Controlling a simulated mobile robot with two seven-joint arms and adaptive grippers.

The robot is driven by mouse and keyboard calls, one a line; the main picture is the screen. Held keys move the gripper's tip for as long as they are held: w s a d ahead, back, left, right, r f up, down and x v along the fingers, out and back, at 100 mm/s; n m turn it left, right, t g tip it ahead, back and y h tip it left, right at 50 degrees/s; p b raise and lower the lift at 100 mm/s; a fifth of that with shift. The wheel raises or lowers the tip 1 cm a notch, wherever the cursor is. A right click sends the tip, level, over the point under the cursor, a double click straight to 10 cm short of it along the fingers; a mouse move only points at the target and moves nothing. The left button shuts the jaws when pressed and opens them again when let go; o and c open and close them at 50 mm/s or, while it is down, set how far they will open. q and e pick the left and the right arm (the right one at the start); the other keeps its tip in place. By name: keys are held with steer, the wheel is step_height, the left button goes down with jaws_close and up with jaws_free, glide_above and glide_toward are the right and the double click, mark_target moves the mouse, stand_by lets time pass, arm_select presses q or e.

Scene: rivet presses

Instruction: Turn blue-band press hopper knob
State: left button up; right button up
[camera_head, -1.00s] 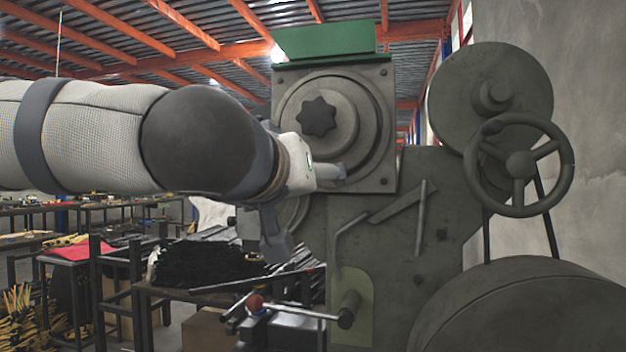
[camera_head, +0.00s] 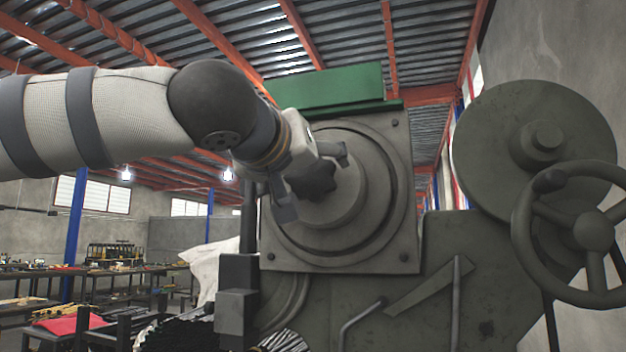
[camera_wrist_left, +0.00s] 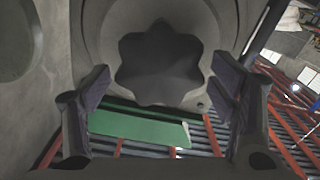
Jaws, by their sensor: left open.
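The hopper knob (camera_head: 314,180) is a dark, lobed, star-shaped knob at the centre of a round plate (camera_head: 375,185) on the grey-green press. In the head view my left gripper (camera_head: 318,182) partly covers it. In the left wrist view the knob (camera_wrist_left: 160,62) sits ahead and between the spread fingers, which are open with nothing between their tips. Whether the fingers touch the knob cannot be told. No blue band shows on the visible part of the press; a green hopper box (camera_head: 330,88) tops it. My right gripper is not in view.
A spoked handwheel (camera_head: 592,232) and a large round disc (camera_head: 535,140) stand to the right of the knob. A lever (camera_head: 455,300) is below it. Cluttered work tables (camera_head: 60,275) are at the back left. Open air lies left of the press.

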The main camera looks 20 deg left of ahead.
arm_select(q)
steer(key=shift+w+f, duration=0.3)
steer(key=shift+w, duration=0.5)
steer(key=shift+w+r, duration=0.1)
steer(key=shift+r, duration=0.15)
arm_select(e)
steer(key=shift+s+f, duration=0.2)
arm_select(q)
steer(key=shift+c, duration=0.6)
steer(key=c, duration=1.1)
steer(key=shift+o, duration=0.2)
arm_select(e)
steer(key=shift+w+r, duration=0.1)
